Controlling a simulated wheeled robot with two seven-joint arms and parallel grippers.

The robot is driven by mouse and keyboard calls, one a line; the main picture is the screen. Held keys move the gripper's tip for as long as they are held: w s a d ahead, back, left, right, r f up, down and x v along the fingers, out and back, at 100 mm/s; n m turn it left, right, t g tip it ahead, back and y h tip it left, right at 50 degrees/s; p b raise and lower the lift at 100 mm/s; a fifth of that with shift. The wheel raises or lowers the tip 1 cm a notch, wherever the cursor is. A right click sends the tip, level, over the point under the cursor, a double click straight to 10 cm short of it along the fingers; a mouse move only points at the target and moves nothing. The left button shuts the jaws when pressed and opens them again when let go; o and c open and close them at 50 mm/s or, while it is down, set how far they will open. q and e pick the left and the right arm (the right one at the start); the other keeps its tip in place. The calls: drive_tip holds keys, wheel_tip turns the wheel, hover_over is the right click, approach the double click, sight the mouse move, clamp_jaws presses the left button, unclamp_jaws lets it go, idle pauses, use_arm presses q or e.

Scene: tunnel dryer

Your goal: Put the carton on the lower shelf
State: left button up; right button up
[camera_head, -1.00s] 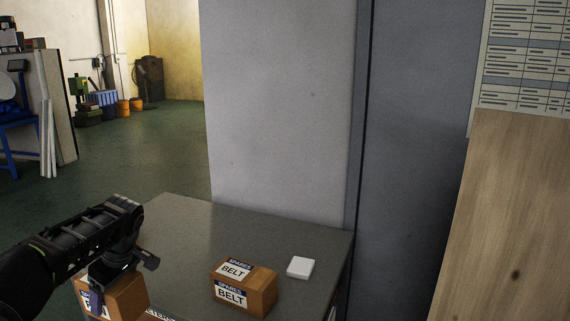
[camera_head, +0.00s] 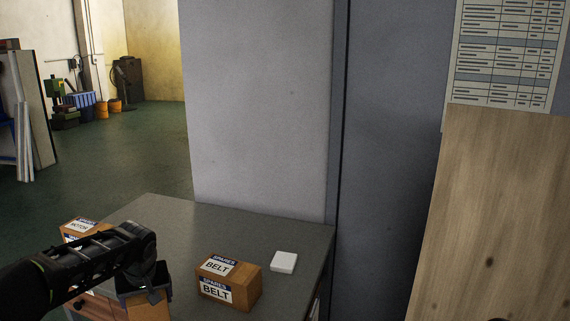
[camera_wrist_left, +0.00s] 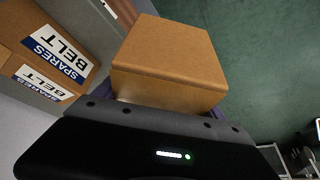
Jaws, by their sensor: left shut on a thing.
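My left gripper (camera_head: 146,294) is shut on a brown carton (camera_head: 153,310) near the front left of the grey table (camera_head: 180,222). The carton's plain top fills the middle of the left wrist view (camera_wrist_left: 170,60); its label is hidden there. A second carton, marked SPARES BELT (camera_head: 228,283), stands on the table to the right of the gripper, apart from it; it also shows in the left wrist view (camera_wrist_left: 50,50). Another carton, marked MOTOR (camera_head: 79,230), shows behind my left arm. My right gripper is not in view. I cannot make out a lower shelf.
A small white block (camera_head: 284,262) lies on the table right of the BELT carton. A tall grey panel (camera_head: 260,110) rises behind the table, and a wooden board (camera_head: 490,210) stands at the right. Open green floor (camera_head: 110,165) lies at the back left.

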use_arm(q)
drive_tip(key=d+f+m+h, duration=0.2)
drive_tip(key=d+m, duration=0.3)
drive_tip(key=d, duration=1.1)
drive_tip(key=shift+d+f+m+t+h, duration=0.2)
drive_tip(key=shift+f+m+t+h, duration=0.1)
drive_tip(key=shift+f+m+t, duration=0.15)
drive_tip(key=shift+s+f, duration=0.1)
